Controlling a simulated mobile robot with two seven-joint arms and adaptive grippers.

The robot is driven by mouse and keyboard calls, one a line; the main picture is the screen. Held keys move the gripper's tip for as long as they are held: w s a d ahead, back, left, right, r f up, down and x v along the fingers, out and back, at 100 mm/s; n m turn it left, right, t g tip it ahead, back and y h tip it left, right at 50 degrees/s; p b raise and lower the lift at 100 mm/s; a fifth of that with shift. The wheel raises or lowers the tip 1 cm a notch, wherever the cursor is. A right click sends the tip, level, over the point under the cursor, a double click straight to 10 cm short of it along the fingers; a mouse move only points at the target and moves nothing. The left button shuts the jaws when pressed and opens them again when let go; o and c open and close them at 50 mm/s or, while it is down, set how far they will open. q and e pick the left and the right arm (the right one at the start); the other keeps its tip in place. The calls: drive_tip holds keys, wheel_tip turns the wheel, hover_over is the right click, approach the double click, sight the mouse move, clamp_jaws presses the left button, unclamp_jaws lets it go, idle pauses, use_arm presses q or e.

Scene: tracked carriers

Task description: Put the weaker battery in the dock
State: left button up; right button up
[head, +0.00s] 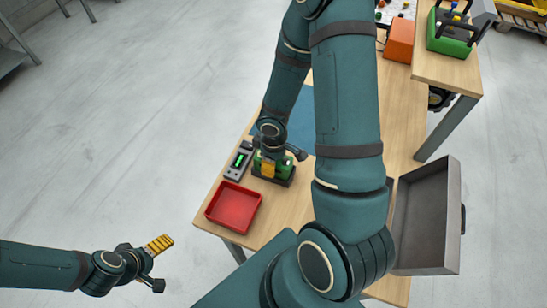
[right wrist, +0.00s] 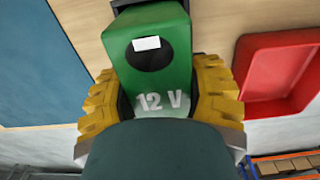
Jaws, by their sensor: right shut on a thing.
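A green battery (right wrist: 160,75) marked 12 V, with a dark round patch and a white label, is between the yellow fingers of my right gripper (right wrist: 160,98), shut on it. In the head view this battery (head: 257,168) shows beside the right gripper (head: 270,168), low at a dark base (head: 283,181) on the table. My arm hides part of it, so I cannot tell whether it is seated there. A grey tester (head: 238,160) with a lit green display lies just left. My left gripper (head: 160,244) hangs off the table; its finger gap is unclear.
A red tray (head: 233,207) sits near the table's front corner; it also shows in the right wrist view (right wrist: 275,70). A blue mat (head: 302,122) lies behind. A grey open drawer (head: 430,215) juts out right. A green carrier (head: 450,43) and an orange box (head: 400,40) stand far back.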

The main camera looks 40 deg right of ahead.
drive_tip(key=shift+r, duration=0.1)
drive_tip(key=shift+f, duration=0.2)
drive_tip(key=o, duration=1.3)
